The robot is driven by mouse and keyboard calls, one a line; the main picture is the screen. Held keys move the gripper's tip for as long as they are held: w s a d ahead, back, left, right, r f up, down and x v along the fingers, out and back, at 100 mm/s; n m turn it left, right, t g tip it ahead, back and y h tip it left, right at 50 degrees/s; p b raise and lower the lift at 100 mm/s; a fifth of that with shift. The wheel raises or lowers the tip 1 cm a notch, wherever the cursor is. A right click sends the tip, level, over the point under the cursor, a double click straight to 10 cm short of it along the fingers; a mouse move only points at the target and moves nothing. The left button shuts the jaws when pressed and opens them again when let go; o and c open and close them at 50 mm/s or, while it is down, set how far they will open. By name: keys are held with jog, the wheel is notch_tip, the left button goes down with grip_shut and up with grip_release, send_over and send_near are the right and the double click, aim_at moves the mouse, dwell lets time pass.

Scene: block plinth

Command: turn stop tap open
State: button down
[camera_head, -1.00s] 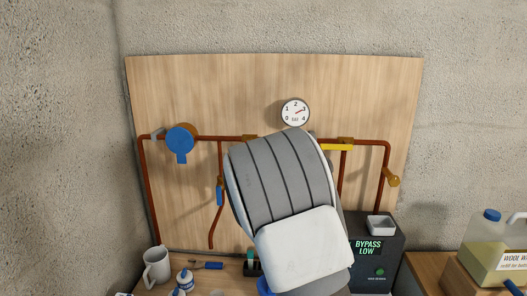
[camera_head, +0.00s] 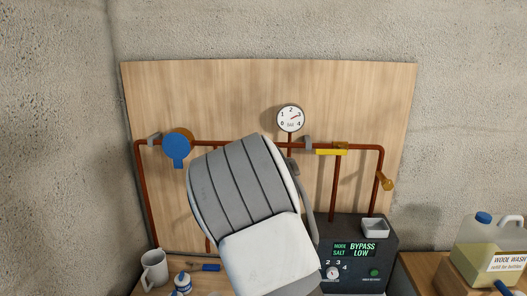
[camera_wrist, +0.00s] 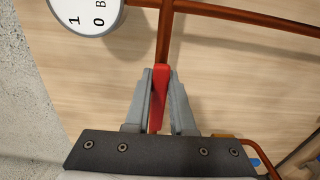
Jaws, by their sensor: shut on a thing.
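In the wrist view a red lever (camera_wrist: 158,100) stands between the two grey fingers of my gripper (camera_wrist: 160,74), which is shut on it. The lever lies nearly in line with a copper pipe (camera_wrist: 165,30) above it. In the head view my arm hides the gripper and the red lever. A yellow lever (camera_head: 332,152) lies along the horizontal pipe at the right, and a blue round fitting with a downward tab (camera_head: 178,148) is at the left. I cannot tell which of these is the stop tap.
A pressure gauge (camera_head: 290,118) sits on the wooden board (camera_head: 230,100); its needle is near 3. A dark control box (camera_head: 385,255) reads BYPASS LOW. A brass outlet (camera_head: 386,183) sticks out right.

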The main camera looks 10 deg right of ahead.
jog(key=c, duration=0.8)
grip_release()
jog(key=shift+o, duration=0.2)
jog(key=s+a+b, duration=0.1)
jog(key=s+a, duration=0.2)
jog(key=s, duration=1.4)
jog(key=shift+a+b, duration=0.15)
jog(key=shift+b, duration=0.2)
